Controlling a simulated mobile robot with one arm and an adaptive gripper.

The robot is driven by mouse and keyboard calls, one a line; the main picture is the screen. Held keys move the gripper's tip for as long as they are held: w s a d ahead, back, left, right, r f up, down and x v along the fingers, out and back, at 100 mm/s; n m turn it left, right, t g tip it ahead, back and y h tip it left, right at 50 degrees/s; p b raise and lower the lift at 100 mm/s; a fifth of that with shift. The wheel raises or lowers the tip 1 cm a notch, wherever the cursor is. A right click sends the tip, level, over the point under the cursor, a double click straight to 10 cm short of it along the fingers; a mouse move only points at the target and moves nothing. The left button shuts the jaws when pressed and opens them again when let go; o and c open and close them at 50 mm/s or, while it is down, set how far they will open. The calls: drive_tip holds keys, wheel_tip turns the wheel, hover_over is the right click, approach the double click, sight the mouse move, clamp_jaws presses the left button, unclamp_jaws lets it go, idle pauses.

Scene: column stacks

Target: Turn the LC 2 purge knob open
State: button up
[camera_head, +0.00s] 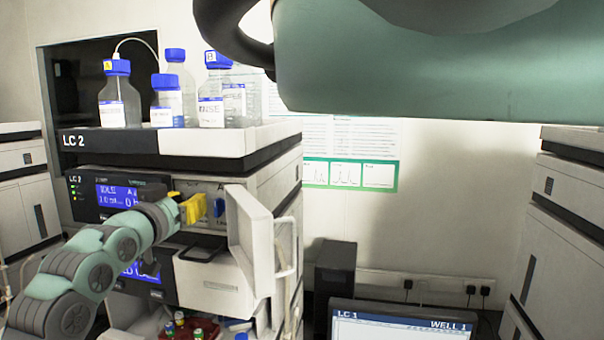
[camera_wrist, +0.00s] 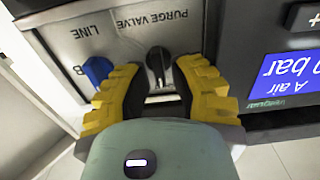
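The black LC 2 purge knob (camera_wrist: 158,62) is on the grey panel marked PURGE VALVE, which appears upside down in the wrist view. Its handle lies roughly along the picture's vertical. My gripper (camera_wrist: 157,80) is open, with one yellow-and-black finger on each side of the knob and a gap visible on both sides. In the head view my gripper (camera_head: 194,208) is at the front of the LC 2 pump module (camera_head: 120,197), and its fingers hide the purge knob there.
A blue LINE knob (camera_wrist: 97,70) sits close beside my left finger in the wrist view. An open white door (camera_head: 252,240) juts out right of my gripper. Solvent bottles (camera_head: 120,95) stand on the LC 2 top tray (camera_head: 215,143). A monitor (camera_head: 400,325) is at lower right.

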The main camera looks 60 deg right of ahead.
drive_tip(key=shift+o, duration=0.2)
clamp_jaws()
drive_tip(key=shift+f+n+b, duration=0.2)
drive_tip(key=shift+n+b, duration=0.2)
drive_tip(key=shift+b, duration=0.5)
drive_tip(key=shift+a+b, duration=0.1)
drive_tip(key=shift+b, duration=0.35)
drive_tip(key=n+b, duration=0.2)
drive_tip(key=n, duration=0.3)
drive_tip(key=n+b, duration=0.2)
drive_tip(key=n, duration=0.3)
drive_tip(key=n+b, duration=0.2)
drive_tip(key=n, duration=0.3)
drive_tip(key=shift+w+f, duration=0.2)
drive_tip(key=shift+w, duration=0.15)
